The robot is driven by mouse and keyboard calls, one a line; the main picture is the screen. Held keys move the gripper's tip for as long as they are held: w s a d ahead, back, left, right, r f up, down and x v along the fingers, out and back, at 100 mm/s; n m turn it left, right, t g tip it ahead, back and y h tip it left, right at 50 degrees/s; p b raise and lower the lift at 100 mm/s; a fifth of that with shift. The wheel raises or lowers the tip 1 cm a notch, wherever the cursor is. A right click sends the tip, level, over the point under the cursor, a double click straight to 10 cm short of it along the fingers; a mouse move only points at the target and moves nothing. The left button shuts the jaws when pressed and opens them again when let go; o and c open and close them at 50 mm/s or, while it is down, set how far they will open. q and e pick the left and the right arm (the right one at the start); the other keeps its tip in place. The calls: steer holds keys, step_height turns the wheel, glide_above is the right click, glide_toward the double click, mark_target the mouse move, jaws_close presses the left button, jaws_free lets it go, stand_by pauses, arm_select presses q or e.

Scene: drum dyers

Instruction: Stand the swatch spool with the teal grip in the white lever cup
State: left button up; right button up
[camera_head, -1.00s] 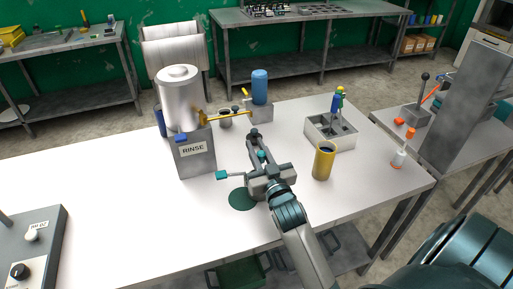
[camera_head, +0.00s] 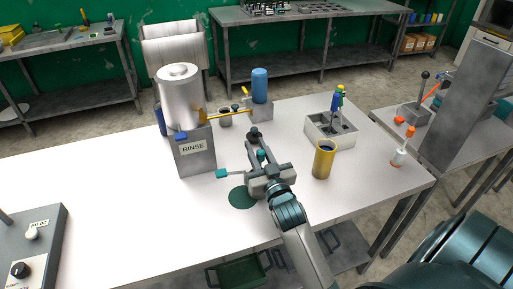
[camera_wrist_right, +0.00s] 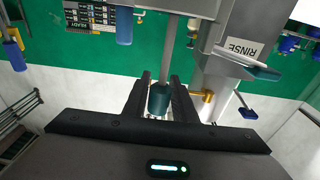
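My right gripper (camera_head: 258,150) is over the middle of the white table. Its fingers close on the teal grip (camera_wrist_right: 158,98) of the swatch spool, seen between them in the right wrist view. A grey shaft (camera_wrist_right: 172,50) runs up beyond the grip in that view. In the head view the teal grip (camera_head: 262,154) shows small between the fingers, and a dark end (camera_head: 253,132) shows past the fingertips. My left gripper is out of view.
The grey RINSE stand (camera_head: 194,152) with its metal drum is left of the gripper. A teal-ended handle (camera_head: 222,174) sticks out beside the gripper. A yellow cup (camera_head: 323,160) and a grey tray (camera_head: 316,140) are to the right.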

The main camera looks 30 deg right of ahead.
steer(key=shift+o, duration=1.2)
steer(key=shift+s+a+f, duration=0.1)
steer(key=shift+s+f, duration=0.1)
steer(key=shift+s, duration=0.3)
arm_select(q)
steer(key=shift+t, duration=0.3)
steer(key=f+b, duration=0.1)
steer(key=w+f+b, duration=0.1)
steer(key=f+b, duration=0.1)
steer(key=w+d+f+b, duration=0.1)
steer(key=b, duration=0.1)
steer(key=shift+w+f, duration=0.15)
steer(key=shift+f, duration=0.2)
arm_select(e)
steer(key=v, duration=1.6)
steer(key=shift+s+r, duration=0.15)
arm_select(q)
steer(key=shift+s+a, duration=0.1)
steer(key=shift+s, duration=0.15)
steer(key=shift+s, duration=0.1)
